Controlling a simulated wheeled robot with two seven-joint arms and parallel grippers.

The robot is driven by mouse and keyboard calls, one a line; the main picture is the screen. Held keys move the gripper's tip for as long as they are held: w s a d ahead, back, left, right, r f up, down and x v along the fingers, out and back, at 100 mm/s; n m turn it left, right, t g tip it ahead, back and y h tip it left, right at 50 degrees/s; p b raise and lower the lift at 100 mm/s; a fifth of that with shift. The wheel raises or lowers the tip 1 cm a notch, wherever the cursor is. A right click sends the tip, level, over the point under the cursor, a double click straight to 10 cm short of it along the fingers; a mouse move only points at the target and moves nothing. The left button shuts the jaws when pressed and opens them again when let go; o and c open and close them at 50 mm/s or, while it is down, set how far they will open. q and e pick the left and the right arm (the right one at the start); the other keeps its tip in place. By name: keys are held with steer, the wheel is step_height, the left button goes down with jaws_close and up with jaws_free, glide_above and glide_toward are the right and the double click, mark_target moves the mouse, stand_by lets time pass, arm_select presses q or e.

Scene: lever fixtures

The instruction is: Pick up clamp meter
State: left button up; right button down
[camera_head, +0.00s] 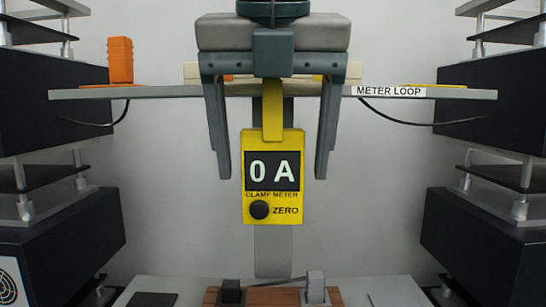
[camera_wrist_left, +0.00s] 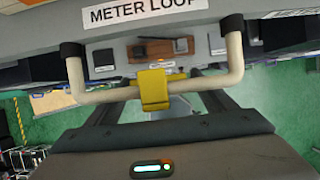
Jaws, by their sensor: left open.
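The yellow clamp meter (camera_head: 273,208) hangs upright in the middle of the head view, its display reading "0 A" above a black ZERO knob. Its yellow hook hangs over the cream bar of the meter loop; hook (camera_wrist_left: 155,88) and bar (camera_wrist_left: 110,95) both show in the left wrist view. My left gripper (camera_head: 272,172) comes down from above, open, with one finger on each side of the meter and a visible gap at both sides. The hook's top is partly hidden by the gripper in the head view. My right gripper is not in view.
A grey shelf edge labelled METER LOOP (camera_head: 388,91) runs behind the gripper. An orange block (camera_head: 120,60) stands on its left end. Below is a brown wooden base (camera_head: 262,297) with black and grey posts. Dark boxes stack at both sides.

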arm_select(q)
steer(key=shift+w+f, duration=0.2)
steer(key=shift+f, duration=0.25)
steer(key=c, duration=1.4)
steer(key=shift+r, duration=0.1)
